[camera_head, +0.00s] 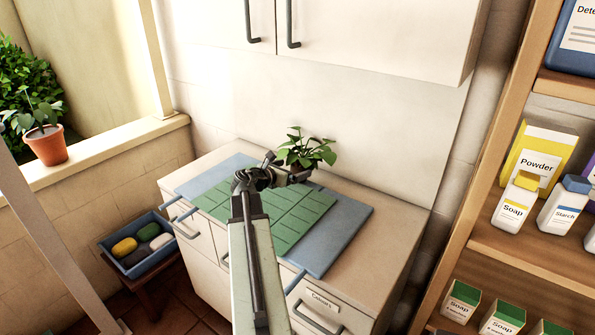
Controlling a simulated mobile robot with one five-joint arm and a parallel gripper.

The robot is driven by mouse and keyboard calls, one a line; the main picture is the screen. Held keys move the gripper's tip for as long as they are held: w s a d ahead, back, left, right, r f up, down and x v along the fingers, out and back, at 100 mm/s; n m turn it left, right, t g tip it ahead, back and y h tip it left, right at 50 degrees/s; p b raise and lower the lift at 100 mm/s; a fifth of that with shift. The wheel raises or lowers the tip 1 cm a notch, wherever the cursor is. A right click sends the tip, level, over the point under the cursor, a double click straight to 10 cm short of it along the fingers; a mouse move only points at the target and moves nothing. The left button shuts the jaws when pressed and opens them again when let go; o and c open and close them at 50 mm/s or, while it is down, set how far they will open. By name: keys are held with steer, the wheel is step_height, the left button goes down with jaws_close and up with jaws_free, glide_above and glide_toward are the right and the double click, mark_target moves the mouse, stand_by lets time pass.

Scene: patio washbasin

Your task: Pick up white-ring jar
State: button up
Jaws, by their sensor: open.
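I cannot make out a white-ring jar in the head view; my arm and gripper cover part of the counter where something could be hidden. My gripper (262,169) is at the end of my arm, over the back left part of the green ribbed mat (305,212). It is small and dark here, its jaws are open, and I see nothing held in it.
The green mat lies on a blue mat (345,240) on the cabinet top (395,228). A potted plant (306,152) stands close behind my gripper. A blue tray (140,268) with sponges is at left. Shelves with bottles and a Powder box (537,155) stand at right.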

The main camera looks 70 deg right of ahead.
mark_target(301, 164)
steer(key=x, duration=0.2)
steer(key=b+x, duration=0.1)
steer(key=x, duration=0.2)
steer(key=w+b+x, duration=0.1)
steer(key=x, duration=0.1)
steer(key=shift+s+d+f, duration=0.1)
steer(key=shift+d+f, duration=0.05)
steer(key=shift+d, duration=0.1)
steer(key=shift+c, duration=0.7)
steer(key=c, duration=1.6)
